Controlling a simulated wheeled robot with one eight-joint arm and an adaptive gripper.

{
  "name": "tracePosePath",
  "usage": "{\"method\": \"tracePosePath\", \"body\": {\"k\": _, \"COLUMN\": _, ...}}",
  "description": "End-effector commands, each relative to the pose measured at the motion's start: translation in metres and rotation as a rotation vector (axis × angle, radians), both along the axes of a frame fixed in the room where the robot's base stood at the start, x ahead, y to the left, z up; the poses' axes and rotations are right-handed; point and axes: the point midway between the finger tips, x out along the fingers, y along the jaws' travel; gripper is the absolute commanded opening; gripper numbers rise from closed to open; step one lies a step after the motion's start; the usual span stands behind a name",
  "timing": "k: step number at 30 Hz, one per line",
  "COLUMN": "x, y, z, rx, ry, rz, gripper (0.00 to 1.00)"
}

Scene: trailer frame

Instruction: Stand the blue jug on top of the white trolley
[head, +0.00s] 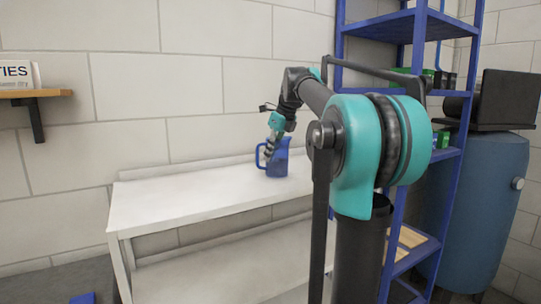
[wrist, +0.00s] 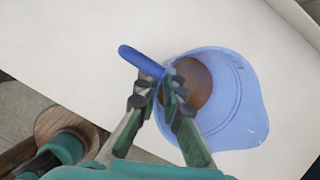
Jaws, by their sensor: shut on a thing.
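The blue jug (head: 277,160) is upright over the white top of the trolley (head: 180,196), near its right part in the head view. In the wrist view I look down into the jug (wrist: 241,95), with something brown inside it and the white top around it. My gripper (wrist: 168,97) is shut on the jug at its handle side, where the handle (wrist: 140,60) meets the rim. In the head view my gripper (head: 270,145) comes down on the jug from above. I cannot tell whether the jug's base touches the top.
The rest of the trolley top is bare, with a lower shelf beneath. A blue shelf rack (head: 404,24) and a blue barrel (head: 478,200) stand at the right. A wooden wall shelf (head: 36,94) with a sign is at the left. A white wall is behind.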

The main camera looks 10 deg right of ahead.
Motion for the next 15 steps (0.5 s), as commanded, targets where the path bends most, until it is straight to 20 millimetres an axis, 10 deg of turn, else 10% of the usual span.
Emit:
{"method": "tracePosePath", "body": {"k": 11, "x": 0.0002, "y": 0.0, "z": -0.0041, "rx": 0.0, "ry": 0.0, "rz": 0.0, "gripper": 0.0}}
{"method": "tracePosePath", "body": {"k": 15, "x": 0.0003, "y": 0.0, "z": -0.0039, "rx": 0.0, "ry": 0.0, "rz": 0.0, "gripper": 0.24}}
